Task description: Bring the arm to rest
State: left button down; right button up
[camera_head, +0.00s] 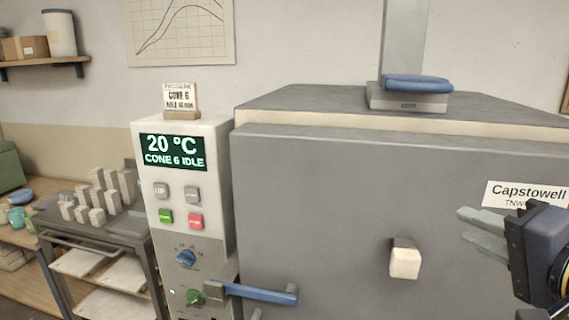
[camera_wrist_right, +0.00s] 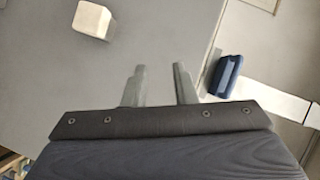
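My right gripper (camera_head: 482,230) shows at the right edge of the head view, in front of the grey kiln door. In the right wrist view its two fingers (camera_wrist_right: 160,85) stand apart with nothing between them, so it is open and empty. The fingers point towards the grey kiln (camera_head: 330,200). A pale block-shaped knob (camera_head: 405,260) on the kiln front lies to the left of the gripper and apart from it. The knob also shows at the top left of the right wrist view (camera_wrist_right: 92,20). My left gripper is in neither view.
A control panel (camera_head: 183,185) reads 20 °C, CONE 6 IDLE. A blue-handled lever (camera_head: 262,293) juts out low on the kiln front. A blue-handled part (camera_head: 416,84) sits on the kiln top. A metal cart (camera_head: 112,222) with small blocks stands at left.

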jog(key=s+a+f+n+g, duration=0.1)
jog(key=s+f+n+g, duration=0.2)
jog(key=f, duration=0.6)
jog(key=s+a+f+n+g, duration=0.2)
jog(key=s+f+n+g, duration=0.1)
jog(key=f, duration=0.7)
jog(key=s+a+f+n+g, duration=0.1)
jog(key=s+f+n+g, duration=0.2)
jog(key=f, duration=0.7)
jog(key=shift+s+a+f+g, duration=0.15)
jog(key=shift+s+a+g, duration=0.2)
jog(key=shift+s, duration=0.85)
